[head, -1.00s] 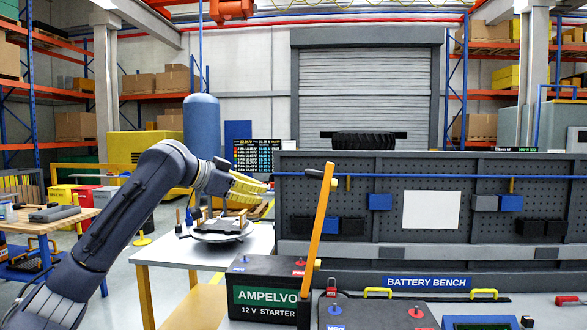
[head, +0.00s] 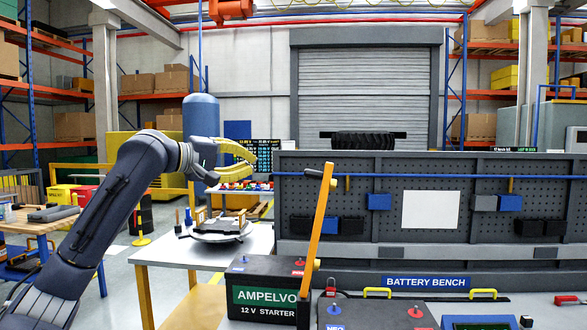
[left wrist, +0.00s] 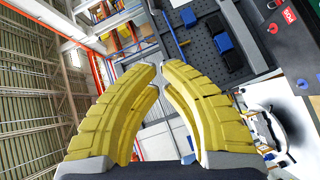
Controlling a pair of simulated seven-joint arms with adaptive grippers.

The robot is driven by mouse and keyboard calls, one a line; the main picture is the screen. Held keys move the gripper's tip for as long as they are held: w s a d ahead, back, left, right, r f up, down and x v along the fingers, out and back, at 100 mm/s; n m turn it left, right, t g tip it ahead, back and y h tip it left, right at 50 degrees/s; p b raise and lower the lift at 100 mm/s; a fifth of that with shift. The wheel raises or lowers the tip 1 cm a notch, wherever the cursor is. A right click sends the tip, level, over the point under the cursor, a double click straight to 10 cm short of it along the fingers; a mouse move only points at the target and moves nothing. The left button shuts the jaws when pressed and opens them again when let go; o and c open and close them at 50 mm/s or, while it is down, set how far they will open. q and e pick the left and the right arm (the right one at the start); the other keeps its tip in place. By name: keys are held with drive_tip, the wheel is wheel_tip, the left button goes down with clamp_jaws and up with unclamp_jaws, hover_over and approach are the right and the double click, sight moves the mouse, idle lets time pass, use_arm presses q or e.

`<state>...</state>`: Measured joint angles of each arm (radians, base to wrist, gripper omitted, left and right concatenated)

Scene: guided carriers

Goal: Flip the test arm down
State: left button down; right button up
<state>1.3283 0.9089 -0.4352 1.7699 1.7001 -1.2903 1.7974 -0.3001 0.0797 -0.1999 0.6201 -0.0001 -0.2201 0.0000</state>
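The test arm (head: 319,222) appears as an orange bar standing nearly upright, its top leaning slightly right. I cannot make out the test arm there. My right gripper is not in view.
A pegboard bench back (head: 330,190) with a blue rail stands behind the test arm. A second battery (head: 375,315) with yellow handles is at the front. A side table (head: 165,250) holds a round grey stand (head: 222,235) below my gripper. The air between gripper and test arm is clear.

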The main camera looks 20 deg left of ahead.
use_arm(q)
drive_tip(key=shift+n, duration=0.9)
drive_tip(key=shift+d, duration=0.1)
drive_tip(key=s+d+x, duration=0.1)
drive_tip(key=d+x, duration=0.1)
drive_tip(key=x, duration=1)
drive_tip(key=shift+d, duration=0.35)
drive_tip(key=shift+w+f, duration=0.1)
drive_tip(key=shift+f, duration=0.05)
drive_tip(key=shift+d, duration=0.1)
